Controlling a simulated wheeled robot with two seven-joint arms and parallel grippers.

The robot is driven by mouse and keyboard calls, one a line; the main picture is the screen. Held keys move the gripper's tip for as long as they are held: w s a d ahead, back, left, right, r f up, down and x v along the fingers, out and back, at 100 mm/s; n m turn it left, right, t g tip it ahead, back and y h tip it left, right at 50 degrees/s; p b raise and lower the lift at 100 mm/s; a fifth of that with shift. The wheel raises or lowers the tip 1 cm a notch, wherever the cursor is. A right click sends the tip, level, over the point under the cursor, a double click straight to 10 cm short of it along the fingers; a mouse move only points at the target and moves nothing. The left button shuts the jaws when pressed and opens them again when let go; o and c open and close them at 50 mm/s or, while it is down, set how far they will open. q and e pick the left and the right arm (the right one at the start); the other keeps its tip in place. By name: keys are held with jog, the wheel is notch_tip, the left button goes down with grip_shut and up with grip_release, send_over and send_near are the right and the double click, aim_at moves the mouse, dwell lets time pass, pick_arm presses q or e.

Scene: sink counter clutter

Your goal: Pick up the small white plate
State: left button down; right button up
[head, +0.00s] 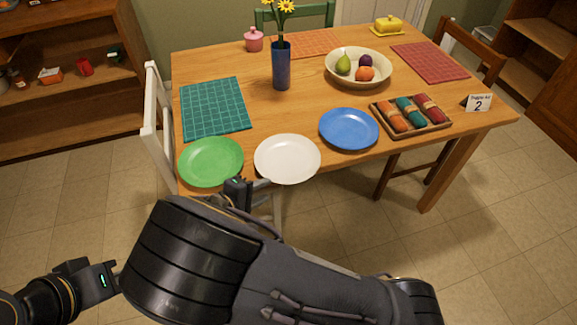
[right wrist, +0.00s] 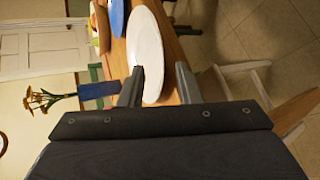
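The small white plate (head: 287,158) lies at the table's front edge, between a green plate (head: 211,161) and a blue plate (head: 348,128). My right gripper (head: 258,184) is just in front of its near left rim. In the right wrist view, the two fingers (right wrist: 160,80) are spread apart. The white plate (right wrist: 146,45) shows beyond and partly between them, with one finger overlapping its edge; I cannot tell if they touch. My left gripper (head: 100,280) is low at the left, away from the table; its fingertips are unclear.
A wooden tray (head: 441,125) with rolled cloths stands right of the blue plate. Behind are a blue vase (head: 281,68) with yellow flowers and a fruit bowl (head: 383,80). A white chair (head: 155,125) is at the left. A teal placemat (head: 214,107) lies behind the green plate.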

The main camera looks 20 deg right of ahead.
aim_at(282, 181)
jog(key=x, duration=0.7)
jog(key=shift+w+d+f+p, duration=0.1)
jog(key=shift+d+f+p, duration=0.1)
jog(key=shift+p, duration=0.1)
grip_shut()
jog(key=shift+r, duration=0.1)
